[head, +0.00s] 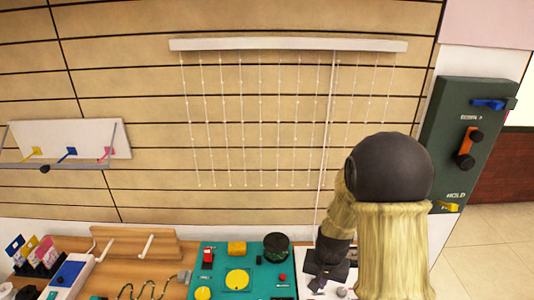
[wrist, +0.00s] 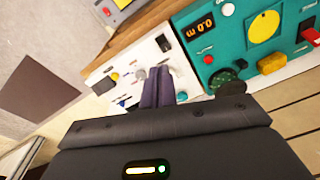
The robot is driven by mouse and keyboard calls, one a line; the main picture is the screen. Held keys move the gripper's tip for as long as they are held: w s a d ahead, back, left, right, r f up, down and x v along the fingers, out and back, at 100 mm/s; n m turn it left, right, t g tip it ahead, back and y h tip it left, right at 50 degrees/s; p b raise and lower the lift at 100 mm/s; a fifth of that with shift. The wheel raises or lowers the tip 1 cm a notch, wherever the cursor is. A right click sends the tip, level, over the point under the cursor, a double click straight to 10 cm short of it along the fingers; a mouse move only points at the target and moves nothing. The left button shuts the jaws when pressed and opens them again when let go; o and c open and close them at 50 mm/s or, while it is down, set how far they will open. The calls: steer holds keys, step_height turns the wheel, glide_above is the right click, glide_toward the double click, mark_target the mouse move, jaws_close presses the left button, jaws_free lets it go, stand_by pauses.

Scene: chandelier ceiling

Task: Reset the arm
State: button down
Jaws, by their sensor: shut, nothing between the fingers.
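My gripper (wrist: 156,90) shows in the wrist view with its two dark fingers pressed together and nothing between them. The fingers point toward a white panel (wrist: 127,72) with small knobs and a red button; whether they touch it I cannot tell. In the head view my arm stands at the right, bent over with its large dark joint in front of the wall. The gripper's end (head: 325,278) is low there, just right of the teal panel (head: 215,262), and partly hidden by my arm.
The wooden bench (head: 140,270) runs along the wall. A white rail (head: 290,45) with hanging beaded strings is behind my arm. A dark green lever board (head: 466,135) stands close at its right. A small hook rack (head: 75,135) is on the left wall.

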steer(key=s+r+n+t+p, duration=0.1)
steer(key=s+r+n+p, duration=0.2)
steer(key=s+r, duration=0.7)
step_height(320, 180, up, 4)
steer(key=shift+s+d+r+n+t, duration=0.1)
steer(key=shift+s+d+n+t, duration=0.1)
steer(key=shift+s+n+t, duration=0.15)
